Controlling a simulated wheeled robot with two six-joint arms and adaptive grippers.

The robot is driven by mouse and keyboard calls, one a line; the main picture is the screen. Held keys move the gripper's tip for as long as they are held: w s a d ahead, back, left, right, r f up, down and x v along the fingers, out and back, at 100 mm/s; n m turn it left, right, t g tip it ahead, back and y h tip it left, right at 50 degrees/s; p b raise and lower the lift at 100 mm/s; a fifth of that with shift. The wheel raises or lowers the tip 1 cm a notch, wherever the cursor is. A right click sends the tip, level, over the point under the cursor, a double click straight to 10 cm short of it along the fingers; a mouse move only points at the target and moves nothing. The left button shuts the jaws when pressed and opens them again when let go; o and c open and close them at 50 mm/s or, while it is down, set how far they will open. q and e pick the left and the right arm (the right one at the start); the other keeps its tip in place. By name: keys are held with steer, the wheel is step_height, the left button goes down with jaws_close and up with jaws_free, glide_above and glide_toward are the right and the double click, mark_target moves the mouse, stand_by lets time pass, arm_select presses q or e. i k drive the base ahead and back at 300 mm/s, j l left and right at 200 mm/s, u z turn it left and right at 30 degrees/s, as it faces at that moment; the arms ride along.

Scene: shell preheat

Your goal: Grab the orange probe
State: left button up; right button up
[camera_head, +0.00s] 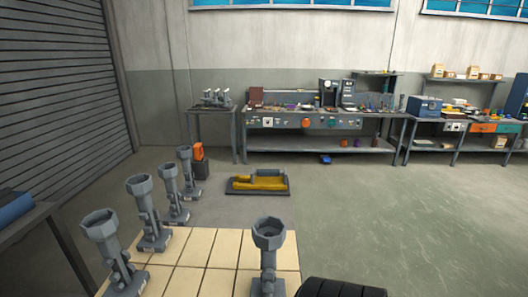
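A small orange object (198,151) stands upright on top of a dark box (201,169) on the floor, left of centre. It is the orange thing nearest to me, but it is too small to tell for sure that it is the probe. Its lower part meets the box top. Neither of my grippers shows in the head view, so their place relative to it and their opening are hidden.
Several grey stands with cup-shaped tops, one of them at front centre (268,235), stand around a beige tiled platform (226,250). A yellow piece (258,182) lies on a dark floor plate. Cluttered workbenches (318,145) line the wall. Floor at right (400,220) is clear.

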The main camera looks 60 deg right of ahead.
mark_target(197, 148)
steer(key=z, duration=5.1)
steer(key=i+l+z, duration=0.15)
steer(key=i, duration=0.15)
steer(key=i+z, duration=0.2)
steer(key=i+j+u, duration=0.15)
steer(key=u, duration=0.25)
steer(key=i+u, duration=0.2)
steer(key=u, duration=0.25)
steer(key=i+j+u, duration=0.1)
steer(key=u, duration=0.3)
steer(key=i+l+u, duration=0.1)
steer(key=i+u, duration=0.15)
steer(key=u, duration=0.2)
steer(key=i+l+u, duration=0.1)
steer(key=u, duration=0.3)
steer(key=i+l+u, duration=0.2)
steer(key=u, duration=0.25)
steer(key=i+j+u, duration=0.15)
steer(key=i+u, duration=0.2)
steer(key=i, duration=0.35)
steer(key=i+u, duration=0.35)
steer(key=i, duration=1.45)
steer(key=i+l+u, duration=0.1)
steer(key=i, duration=1.05)
steer(key=i+j+u, duration=0.1)
steer(key=i+u, duration=0.6)
steer(key=u, duration=0.15)
steer(key=i+l+u, duration=0.2)
steer(key=i+u, duration=0.25)
steer(key=k, duration=0.1)
